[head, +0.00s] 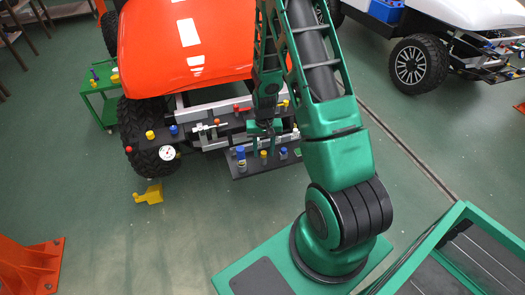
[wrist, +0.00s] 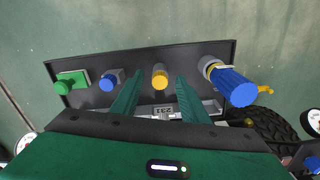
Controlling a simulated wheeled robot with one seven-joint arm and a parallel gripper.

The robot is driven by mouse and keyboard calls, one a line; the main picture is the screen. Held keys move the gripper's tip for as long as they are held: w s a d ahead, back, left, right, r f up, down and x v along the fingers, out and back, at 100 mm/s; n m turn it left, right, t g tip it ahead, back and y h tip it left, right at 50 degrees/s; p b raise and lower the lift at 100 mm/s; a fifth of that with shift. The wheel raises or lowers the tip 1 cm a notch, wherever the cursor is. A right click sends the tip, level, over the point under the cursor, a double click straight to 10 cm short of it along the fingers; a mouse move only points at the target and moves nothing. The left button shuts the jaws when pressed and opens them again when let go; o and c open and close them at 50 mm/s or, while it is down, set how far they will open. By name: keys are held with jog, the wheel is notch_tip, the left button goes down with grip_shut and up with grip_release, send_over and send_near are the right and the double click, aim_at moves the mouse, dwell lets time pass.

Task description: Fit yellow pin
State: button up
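A yellow pin (wrist: 160,77) stands on the dark plate (wrist: 205,52) in the wrist view, between a grey-collared blue pin (wrist: 110,78) and a larger blue knob (wrist: 230,85). My gripper (wrist: 159,82) is open, with one green finger on each side of the yellow pin in the picture. I see gaps on both sides, and whether the pin lies between the fingertips or beyond them is unclear. In the head view the yellow pin (head: 263,154) is on the low front plate of the orange cart (head: 190,45), just below my gripper (head: 265,146).
A green knob (wrist: 70,82) is at the plate's left end in the wrist view. The upper bar carries another yellow knob (head: 150,134) and a white gauge (head: 167,153). A yellow block (head: 149,193) lies on the floor near the tyre (head: 140,125). Open floor lies in front.

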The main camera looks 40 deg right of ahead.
notch_tip(320, 180, up, 11)
jog(key=shift+f, duration=0.15)
dwell(0.6)
jog(key=s+r, duration=1.1)
jog(key=r, duration=0.4)
jog(key=s+a+r, duration=0.1)
jog(key=s+r, duration=0.3)
jog(key=s, duration=0.4)
jog(key=s+a+r, duration=0.1)
jog(key=s+r, duration=0.3)
jog(key=s, duration=0.5)
jog(key=shift+s+a, duration=0.25)
